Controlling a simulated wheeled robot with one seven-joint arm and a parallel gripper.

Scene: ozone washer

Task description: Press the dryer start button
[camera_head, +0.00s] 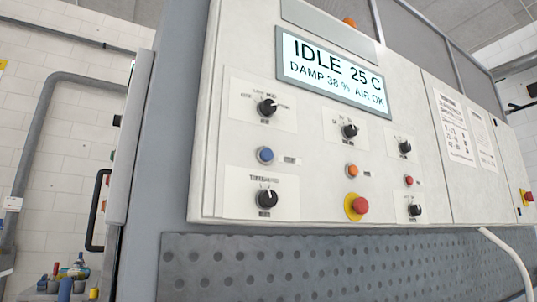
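The control panel (315,190) is a white, tilted face on a large grey machine. Its display (333,75) reads IDLE 25 C, DAMP 38 %, AIR OK. Below it are a blue button (265,155), an orange button (351,171) and a small red button (409,181). A red mushroom button (360,205) sits on a yellow ring. The small labels by the buttons are too blurred to read, so I cannot tell which is the dryer start button. My gripper is not in view.
Several black knobs, one at upper left (267,108), stand among the buttons. A perforated grey plate (330,262) lies below the panel. A white hose (510,255) curves at lower right. A black handle (97,210) and coloured tools (68,278) are at left.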

